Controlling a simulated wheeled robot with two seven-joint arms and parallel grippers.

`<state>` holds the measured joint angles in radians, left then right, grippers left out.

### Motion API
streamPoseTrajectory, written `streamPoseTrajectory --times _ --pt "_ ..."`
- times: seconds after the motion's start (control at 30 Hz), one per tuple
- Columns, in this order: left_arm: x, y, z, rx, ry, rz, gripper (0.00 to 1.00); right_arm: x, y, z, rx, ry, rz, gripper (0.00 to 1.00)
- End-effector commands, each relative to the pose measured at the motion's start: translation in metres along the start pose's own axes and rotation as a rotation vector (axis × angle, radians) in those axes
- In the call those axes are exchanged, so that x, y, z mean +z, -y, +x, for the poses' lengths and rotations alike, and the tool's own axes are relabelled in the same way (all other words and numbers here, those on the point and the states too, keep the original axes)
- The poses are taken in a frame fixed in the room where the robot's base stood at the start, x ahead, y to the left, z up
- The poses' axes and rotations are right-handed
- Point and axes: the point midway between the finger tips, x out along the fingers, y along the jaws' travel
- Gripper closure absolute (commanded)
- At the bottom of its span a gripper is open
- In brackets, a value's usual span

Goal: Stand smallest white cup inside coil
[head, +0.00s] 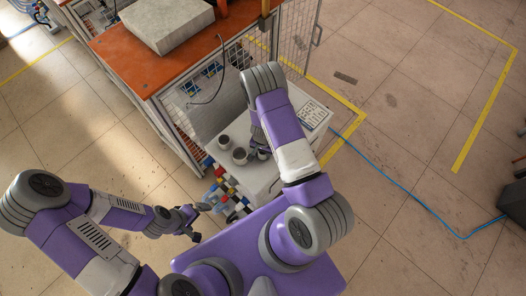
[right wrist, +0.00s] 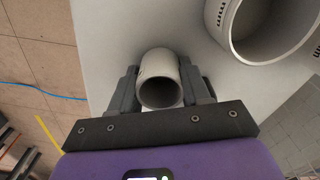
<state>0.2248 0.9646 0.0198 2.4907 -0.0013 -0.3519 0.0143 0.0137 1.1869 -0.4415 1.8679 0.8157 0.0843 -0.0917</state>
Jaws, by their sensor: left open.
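The smallest white cup (right wrist: 158,68) shows in the right wrist view, its round dark opening toward the camera. My right gripper (right wrist: 161,82) has one finger on each side of it, and both appear to press on its wall. In the head view my right gripper (head: 262,152) is low over the white cabinet top, largely hidden by my arm. Two larger pale cups (head: 224,142) (head: 239,157) stand to its left. A larger cup rim (right wrist: 262,25) also shows in the right wrist view. My left gripper (head: 197,220) is open and empty, away from the cups. I cannot make out the coil.
The cabinet top (head: 262,178) is narrow, with a printed sheet (head: 312,115) at its right. Colored fittings (head: 222,190) line its left side. An orange-topped bench (head: 125,50) with a grey block (head: 166,22) and mesh doors stands behind. A blue cable (head: 400,185) crosses the floor.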

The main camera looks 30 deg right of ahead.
Motion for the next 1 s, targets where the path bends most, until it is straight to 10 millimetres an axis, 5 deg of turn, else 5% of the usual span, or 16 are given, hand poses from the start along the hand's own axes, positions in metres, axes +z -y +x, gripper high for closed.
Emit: streamPoseTrajectory --times 0.23,0.7,1.0 --pt "0.0 -0.002 -0.006 0.0 0.0 0.0 0.0 0.0 0.0 -0.008 0.0 0.0 -0.001 0.28" --pt "0.002 -0.015 -0.039 0.0 0.0 0.0 0.0 0.0 0.001 -0.103 -0.002 -0.001 -0.001 0.28" --pt "0.002 -0.017 -0.045 0.0 0.0 0.0 0.0 0.0 0.0 -0.124 0.0 0.001 0.0 0.28"
